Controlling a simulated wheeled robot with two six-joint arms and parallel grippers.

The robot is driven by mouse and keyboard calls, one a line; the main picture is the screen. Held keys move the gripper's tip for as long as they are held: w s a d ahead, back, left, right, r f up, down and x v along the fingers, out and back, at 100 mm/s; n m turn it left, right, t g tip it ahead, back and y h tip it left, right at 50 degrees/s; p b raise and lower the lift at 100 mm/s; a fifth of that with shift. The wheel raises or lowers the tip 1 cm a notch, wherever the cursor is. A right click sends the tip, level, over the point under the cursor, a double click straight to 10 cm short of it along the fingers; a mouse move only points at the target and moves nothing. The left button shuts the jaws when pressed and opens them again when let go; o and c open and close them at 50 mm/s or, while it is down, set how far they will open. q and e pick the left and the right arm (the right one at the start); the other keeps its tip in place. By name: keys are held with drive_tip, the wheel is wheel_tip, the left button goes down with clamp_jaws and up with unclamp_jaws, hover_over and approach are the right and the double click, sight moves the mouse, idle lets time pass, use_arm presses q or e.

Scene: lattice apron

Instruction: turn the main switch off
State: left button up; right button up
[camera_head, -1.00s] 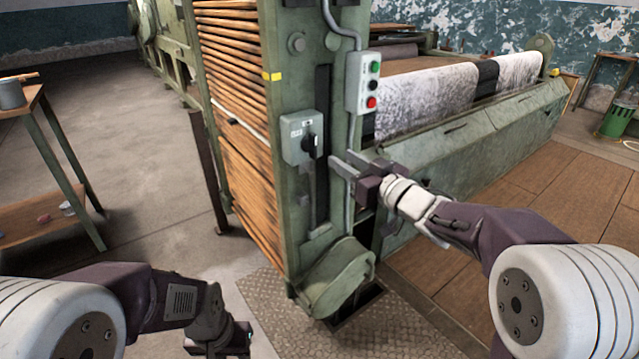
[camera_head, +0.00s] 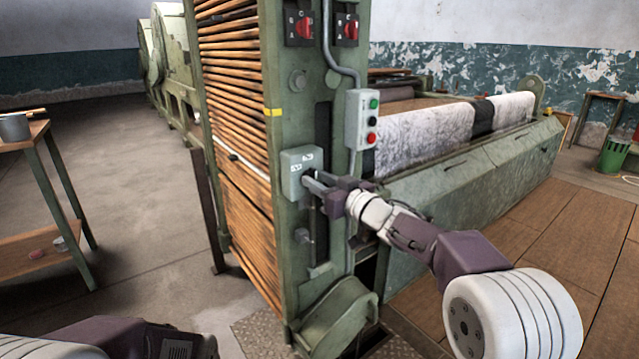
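A grey switch box (camera_head: 296,168) with small white markings is mounted on the green machine post. Its black rotary knob, seen in the earlier frame, is now mostly hidden behind my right gripper (camera_head: 311,182). The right gripper's fingertips are at the front of this box, at the knob. I cannot tell whether they are closed on it or which way the knob points. Two red rotary switches, left (camera_head: 304,27) and right (camera_head: 350,30), sit higher on the post. My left gripper is out of view; only part of my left arm shows at the bottom left.
A rounded green cover (camera_head: 340,318) juts out below. A wooden table (camera_head: 42,135) stands at the left, with clear floor between.

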clamp_jaws()
drive_tip(key=shift+n, duration=0.3)
drive_tip(key=n+b, duration=0.1)
drive_tip(key=n, duration=0.4)
drive_tip(key=n+b, duration=0.2)
drive_tip(key=n, duration=0.4)
drive_tip(key=f+n+b, duration=0.1)
drive_tip(key=n, duration=0.5)
drive_tip(key=shift+s+a+f, duration=0.1)
drive_tip(key=shift+s+a, duration=0.2)
drive_tip(key=shift+a, duration=0.1)
drive_tip(key=shift+n+b, duration=0.3)
unclamp_jaws()
